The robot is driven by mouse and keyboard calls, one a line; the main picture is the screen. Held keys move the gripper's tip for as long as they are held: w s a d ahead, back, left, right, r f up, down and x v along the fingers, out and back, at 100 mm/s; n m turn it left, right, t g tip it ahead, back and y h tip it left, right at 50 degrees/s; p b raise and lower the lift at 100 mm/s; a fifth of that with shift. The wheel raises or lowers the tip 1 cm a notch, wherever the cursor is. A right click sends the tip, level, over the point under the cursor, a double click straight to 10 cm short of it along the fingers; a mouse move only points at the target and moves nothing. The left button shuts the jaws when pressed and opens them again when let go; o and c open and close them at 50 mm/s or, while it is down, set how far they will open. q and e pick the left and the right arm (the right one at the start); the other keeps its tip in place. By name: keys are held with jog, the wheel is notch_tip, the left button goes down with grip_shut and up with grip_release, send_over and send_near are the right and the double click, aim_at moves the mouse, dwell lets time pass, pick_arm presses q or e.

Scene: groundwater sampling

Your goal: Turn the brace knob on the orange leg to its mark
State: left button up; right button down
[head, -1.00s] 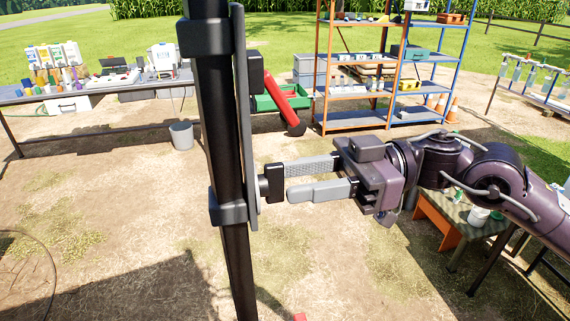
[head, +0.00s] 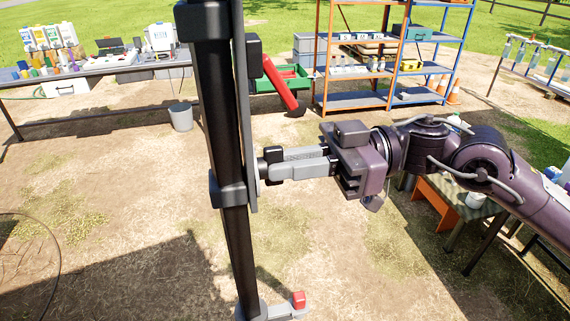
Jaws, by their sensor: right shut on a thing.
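A tall black post (head: 229,150) with dark clamp blocks stands close in front of me, tilted slightly. No orange shows on its visible part. A small black knob (head: 271,154) sticks out from its right side near the lower clamp block. My right gripper (head: 274,166) comes in from the right and is shut on this knob, its grey fingers close together and level. The fingers cover much of the knob, and I cannot make out a mark. My left gripper is not in view.
A grey foot bracket with a red block (head: 298,299) juts from the post low down. Behind stand a table of bottles (head: 100,72), a grey bucket (head: 181,117), a green cart (head: 288,82) and an orange-and-blue shelf (head: 352,100). A low table (head: 455,205) lies beneath my right arm.

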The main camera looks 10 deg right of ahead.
jog(key=m+p, duration=0.7)
jog(key=m, duration=1.1)
jog(key=shift+p, duration=0.3)
jog(key=shift+m, duration=0.4)
jog(key=m, duration=0.3)
jog(key=shift+r+m, duration=0.1)
jog(key=shift+m, duration=0.3)
jog(key=c, duration=1.4)
grip_release()
jog(key=d+b, duration=0.3)
jog(key=d, duration=0.4)
jog(key=shift+w+d, duration=0.15)
jog(key=shift+d, duration=0.25)
